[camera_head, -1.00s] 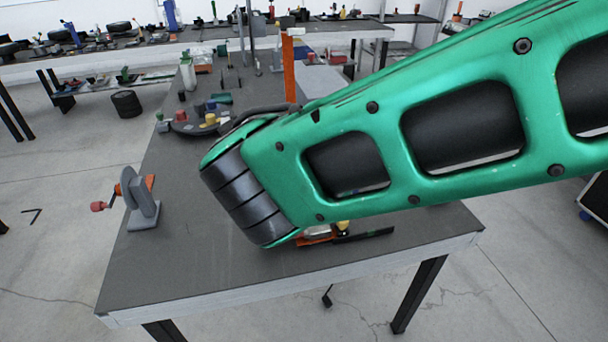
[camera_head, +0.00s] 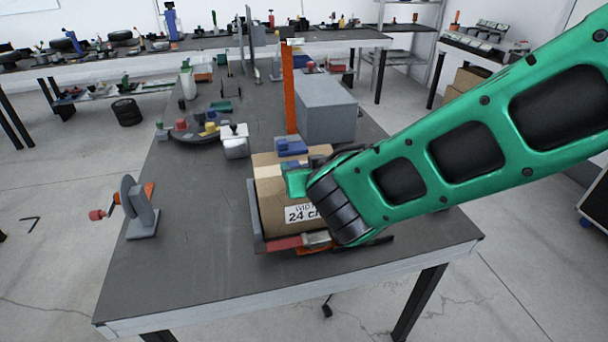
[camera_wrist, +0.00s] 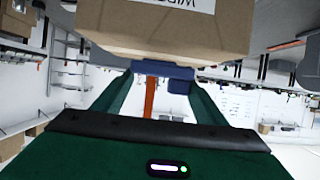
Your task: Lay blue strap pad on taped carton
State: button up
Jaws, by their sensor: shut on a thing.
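The brown carton (camera_head: 271,205) stands in a grey holder on the workbench, with a printed label on its front face. A paler strip runs along its top. The blue strap pad (camera_head: 291,147) is at the carton's far top edge; I cannot tell whether it touches the carton. My gripper (camera_head: 296,170) is over the carton's top, shut on the pad. In the wrist view the carton (camera_wrist: 165,35) appears upside down at the top, and the blue pad (camera_wrist: 165,71) sits between the green fingers. My arm hides the carton's right side.
A tall orange post (camera_head: 288,90) and a grey box (camera_head: 327,108) stand behind the carton. A grey wheel with a crank (camera_head: 138,207) is at the left edge of the bench (camera_head: 190,265). A dark curved tray (camera_head: 195,133) holds small coloured parts. The front left bench top is clear.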

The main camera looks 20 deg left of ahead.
jog(key=shift+f, duration=1.35)
jog(key=o, duration=1)
jog(key=shift+f, duration=0.1)
jog(key=shift+o, duration=0.2)
jog(key=v, duration=1.2)
